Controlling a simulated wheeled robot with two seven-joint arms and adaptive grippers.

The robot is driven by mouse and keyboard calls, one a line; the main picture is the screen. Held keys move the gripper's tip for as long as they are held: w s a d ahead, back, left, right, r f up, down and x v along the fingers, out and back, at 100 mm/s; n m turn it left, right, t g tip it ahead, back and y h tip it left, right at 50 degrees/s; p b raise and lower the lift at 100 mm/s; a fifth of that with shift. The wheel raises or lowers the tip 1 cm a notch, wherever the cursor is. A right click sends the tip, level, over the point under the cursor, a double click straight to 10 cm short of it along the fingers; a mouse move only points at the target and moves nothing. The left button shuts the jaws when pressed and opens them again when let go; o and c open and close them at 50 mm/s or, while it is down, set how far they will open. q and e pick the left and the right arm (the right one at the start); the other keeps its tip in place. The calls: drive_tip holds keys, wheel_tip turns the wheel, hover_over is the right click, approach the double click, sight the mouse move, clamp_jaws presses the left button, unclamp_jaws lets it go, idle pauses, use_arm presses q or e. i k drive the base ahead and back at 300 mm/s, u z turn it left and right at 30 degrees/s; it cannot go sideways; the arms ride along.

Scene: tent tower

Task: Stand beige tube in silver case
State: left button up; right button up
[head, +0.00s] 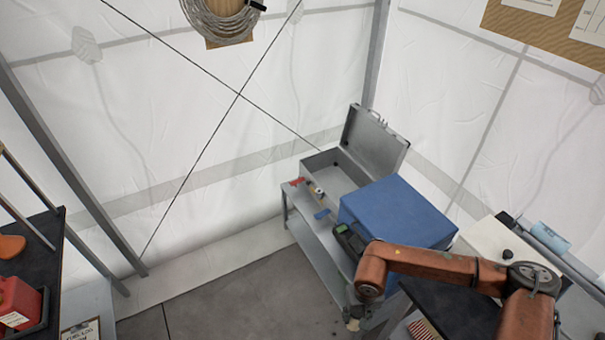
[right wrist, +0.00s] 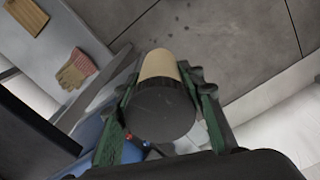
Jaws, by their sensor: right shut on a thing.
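The silver case (head: 318,166) sits on a grey bench with its lid (head: 375,140) raised, and its visible inside looks mostly empty. My right gripper (head: 354,316) is low at the bench's near right end, below and apart from the case. It is shut on the beige tube (head: 352,325). In the right wrist view the beige tube (right wrist: 160,65) shows between the green fingers (right wrist: 160,115), with a round dark end facing the camera. The tube's far end is over floor. My left gripper is not in view.
A large blue box (head: 395,215) stands right beside the case. A dark device with a green screen (head: 350,240) and small red and blue items lie along the bench (head: 318,250). A glove (right wrist: 77,68) lies on a grey surface. Floor left of the bench is clear.

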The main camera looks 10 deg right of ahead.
sight(328, 183)
drive_tip(key=u, duration=0.1)
drive_tip(key=i, duration=2.7)
drive_tip(key=u, duration=0.1)
